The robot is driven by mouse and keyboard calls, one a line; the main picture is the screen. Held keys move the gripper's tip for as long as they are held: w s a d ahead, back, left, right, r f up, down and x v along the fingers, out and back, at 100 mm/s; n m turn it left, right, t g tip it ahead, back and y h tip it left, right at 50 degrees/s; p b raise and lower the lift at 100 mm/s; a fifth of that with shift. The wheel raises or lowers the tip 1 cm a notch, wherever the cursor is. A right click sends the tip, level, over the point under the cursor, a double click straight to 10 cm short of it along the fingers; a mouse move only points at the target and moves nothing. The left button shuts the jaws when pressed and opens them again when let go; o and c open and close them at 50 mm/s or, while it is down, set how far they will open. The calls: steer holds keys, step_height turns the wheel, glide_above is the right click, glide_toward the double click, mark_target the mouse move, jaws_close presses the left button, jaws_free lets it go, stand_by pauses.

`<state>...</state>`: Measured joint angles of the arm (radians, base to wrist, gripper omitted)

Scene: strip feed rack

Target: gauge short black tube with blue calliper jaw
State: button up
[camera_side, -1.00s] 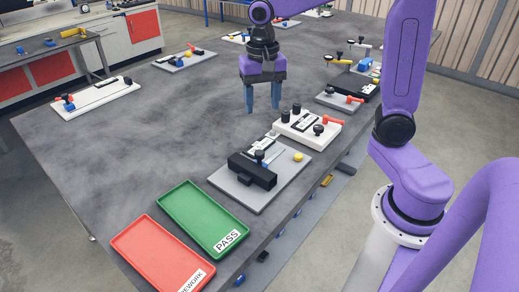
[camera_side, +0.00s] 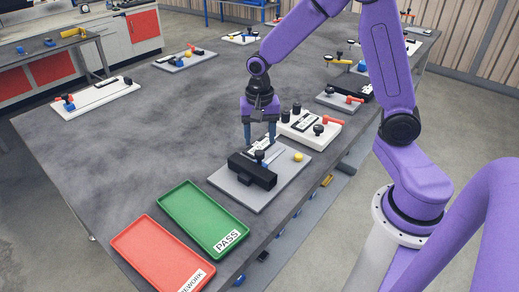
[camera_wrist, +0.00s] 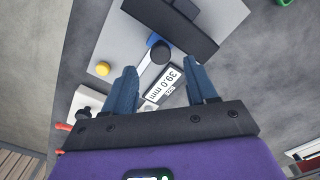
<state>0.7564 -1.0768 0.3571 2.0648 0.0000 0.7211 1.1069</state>
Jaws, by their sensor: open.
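A grey plate (camera_side: 237,194) carries a long black block (camera_side: 252,171), a small blue jaw piece (camera_side: 258,155) with a black round knob (camera_side: 259,156) by it, and a yellow ball (camera_side: 298,157). In the wrist view, the blue jaw (camera_wrist: 153,39) is partly under the black knob (camera_wrist: 160,52), beside the black block (camera_wrist: 168,24). A label (camera_wrist: 165,86) there reads 39.0 mm. My gripper (camera_side: 259,141) is open and empty, its fingers pointing down near the plate's far edge; in the wrist view its fingertips (camera_wrist: 164,72) straddle the label. I cannot tell which piece is the short black tube.
A white fixture (camera_side: 325,140) with black cylinders and a red handle stands just behind the plate. A green PASS tray (camera_side: 186,191) and a red REWORK tray (camera_side: 139,231) lie at the front. The left middle of the table is clear.

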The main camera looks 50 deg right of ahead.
mark_target(259, 152)
steer(key=shift+f, duration=2.65)
